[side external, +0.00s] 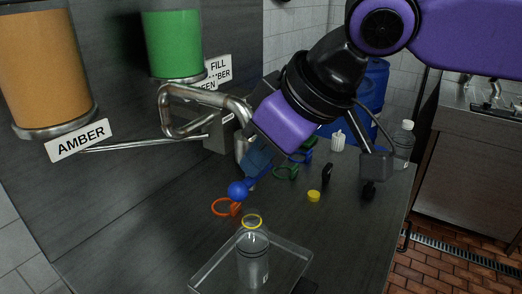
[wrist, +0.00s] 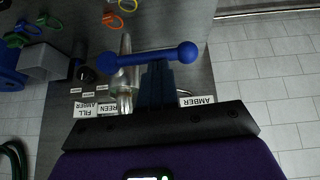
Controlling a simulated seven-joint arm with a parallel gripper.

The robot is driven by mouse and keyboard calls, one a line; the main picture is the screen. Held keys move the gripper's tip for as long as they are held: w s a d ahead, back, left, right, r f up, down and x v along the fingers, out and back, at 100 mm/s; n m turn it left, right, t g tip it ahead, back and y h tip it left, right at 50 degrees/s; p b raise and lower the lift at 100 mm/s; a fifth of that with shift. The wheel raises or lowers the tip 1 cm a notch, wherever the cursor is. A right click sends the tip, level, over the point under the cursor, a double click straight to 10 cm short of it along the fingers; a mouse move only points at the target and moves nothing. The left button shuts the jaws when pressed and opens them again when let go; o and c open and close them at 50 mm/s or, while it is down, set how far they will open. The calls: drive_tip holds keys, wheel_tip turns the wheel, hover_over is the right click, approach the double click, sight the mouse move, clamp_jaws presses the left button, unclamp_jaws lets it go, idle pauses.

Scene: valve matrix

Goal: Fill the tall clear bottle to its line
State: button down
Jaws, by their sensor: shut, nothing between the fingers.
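My gripper (side external: 257,163) is shut and empty, pointing down beside the pipework. A blue handle with a ball end (side external: 238,190) is at its fingertips; whether they touch is unclear. In the wrist view the blue bar (wrist: 150,58) lies across just beyond my fingers (wrist: 156,80). An amber tank (side external: 42,70) and a green tank (side external: 173,45) hang on the panel.
Steel pipes (side external: 190,125) run from the panel beside my gripper. An orange ring (side external: 222,208), green ring (side external: 286,173) and yellow cap (side external: 314,196) are on or above the bench. A capped clear bottle (side external: 403,142) stands at the back right. The bench's right front is mostly clear.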

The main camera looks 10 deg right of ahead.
drive_tip(key=shift+f, duration=0.2)
drive_tip(key=f+t+h, duration=0.1)
drive_tip(key=f+n+t+h, duration=0.1)
drive_tip(key=f+t, duration=0.1)
drive_tip(key=f+n+t+h, duration=0.1)
drive_tip(key=f+h, duration=0.1)
drive_tip(key=shift+s+a+t, duration=0.2)
drive_tip(key=shift+s+t, duration=0.05)
drive_tip(key=shift+t, duration=0.15)
idle(0.3)
drive_tip(key=shift+f, duration=0.2)
idle(1.2)
drive_tip(key=shift+w, duration=0.1)
idle(3.7)
drive_tip(key=shift+r, duration=0.1)
